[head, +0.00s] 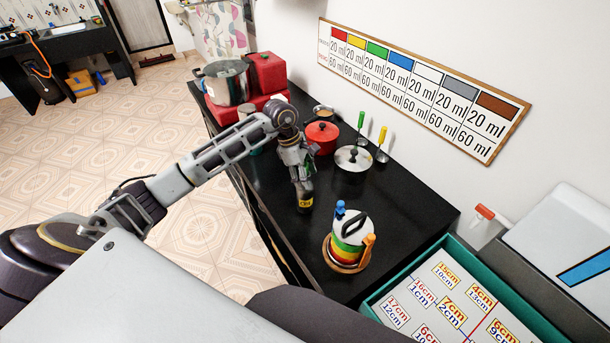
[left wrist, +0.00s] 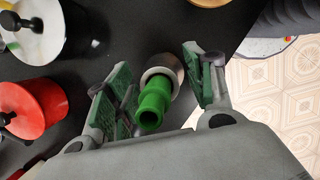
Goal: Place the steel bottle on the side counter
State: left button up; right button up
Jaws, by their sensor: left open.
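In the left wrist view, a bottle with a green neck (left wrist: 152,103) and a grey metallic body (left wrist: 163,68) stands between my left gripper's fingers (left wrist: 165,85). It appears to be the steel bottle. The fingers are open, with a gap visible on its right side; contact on the left is unclear. In the head view, my left gripper (head: 302,180) points down over the black counter (head: 400,225). A dark piece with a yellow label (head: 305,202) shows just under the fingers; I cannot tell whether it is the bottle. My right gripper is out of view.
A red pot (head: 322,138) and steel pot (head: 353,159) stand behind the gripper. A striped pitcher (head: 349,234) stands nearer me on a wooden base. A large pot (head: 226,84) is at the far end. Another dark counter (head: 98,42) stands across the room. A numbered crate (head: 375,310) is at right.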

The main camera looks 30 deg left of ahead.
pick_arm(q)
jog(key=shift+r, duration=0.15)
jog(key=b+v, duration=0.2)
jog(key=v, duration=1)
dwell(0.6)
